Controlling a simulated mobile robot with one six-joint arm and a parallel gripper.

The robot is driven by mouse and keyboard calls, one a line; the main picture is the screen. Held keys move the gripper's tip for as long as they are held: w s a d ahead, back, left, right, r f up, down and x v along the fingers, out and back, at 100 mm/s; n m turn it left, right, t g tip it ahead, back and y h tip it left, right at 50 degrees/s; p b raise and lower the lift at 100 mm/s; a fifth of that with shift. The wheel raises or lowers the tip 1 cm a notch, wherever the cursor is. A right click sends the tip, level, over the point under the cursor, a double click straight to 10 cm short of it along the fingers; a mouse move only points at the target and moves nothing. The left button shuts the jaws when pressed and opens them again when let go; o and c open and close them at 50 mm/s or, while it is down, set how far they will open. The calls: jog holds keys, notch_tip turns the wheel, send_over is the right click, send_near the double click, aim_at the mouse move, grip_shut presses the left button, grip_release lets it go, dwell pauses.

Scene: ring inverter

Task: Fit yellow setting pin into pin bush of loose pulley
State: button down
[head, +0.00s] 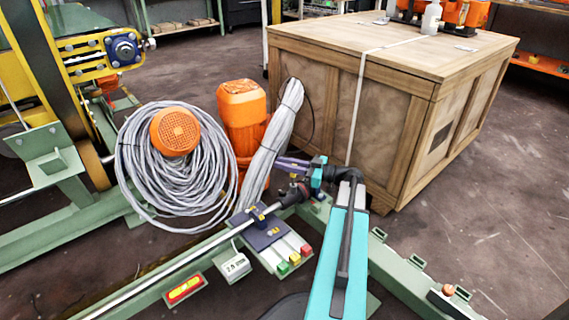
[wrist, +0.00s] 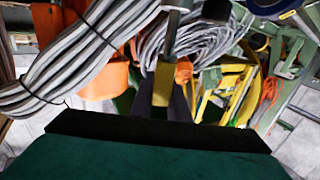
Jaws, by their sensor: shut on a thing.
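My gripper (wrist: 163,98) shows in the wrist view as two dark fingers, closed on the yellow setting pin (wrist: 162,80). A grey-green bar stands directly beyond the pin; I cannot tell whether it belongs to it. A pulley wheel with a brown rim (head: 92,165) stands at the left, clearly apart from my gripper. I cannot make out its pin bush, nor be sure that this is the loose pulley.
A cable coil (head: 190,185) and an orange motor (head: 242,110) stand behind my gripper. A large wooden crate (head: 400,80) fills the back right. A blue bearing block (head: 123,48) sits on the yellow frame. Green rails (head: 405,275) cross the floor. Open floor lies right of the crate.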

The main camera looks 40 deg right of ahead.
jog(key=shift+f, duration=1.9)
dwell(0.4)
jog(key=c, duration=1.6)
grip_release()
jog(key=shift+s+d, duration=0.1)
jog(key=shift+p+v, duration=2.7)
jog(key=shift+v, duration=4.1)
